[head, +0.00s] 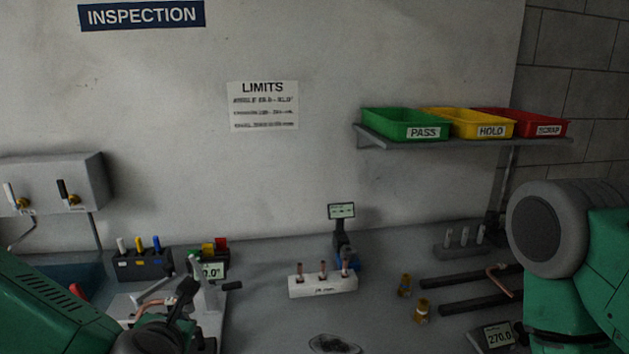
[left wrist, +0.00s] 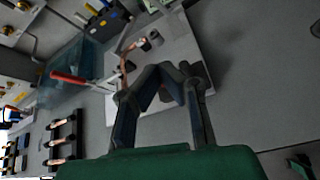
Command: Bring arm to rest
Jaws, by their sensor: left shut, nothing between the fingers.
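My left arm comes in from the lower left in the head view, and its dark gripper (head: 190,312) is low over the bench by a pale plate with a small fixture. In the left wrist view the two dark fingers of the gripper (left wrist: 162,75) are shut with nothing between them. A bent copper tube (left wrist: 126,52) lies beyond the fingers at the plate, apart from them in the picture; part of it shows in the head view (head: 157,304). My right arm stands at the right edge of the head view; its gripper is out of view.
A white block (head: 322,286) with copper pieces stands mid-bench. Brass fittings (head: 421,310) and dark rails (head: 465,304) with a copper tube (head: 499,282) lie to the right. Green (head: 405,124), yellow (head: 468,123) and red (head: 525,122) trays sit on the wall shelf.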

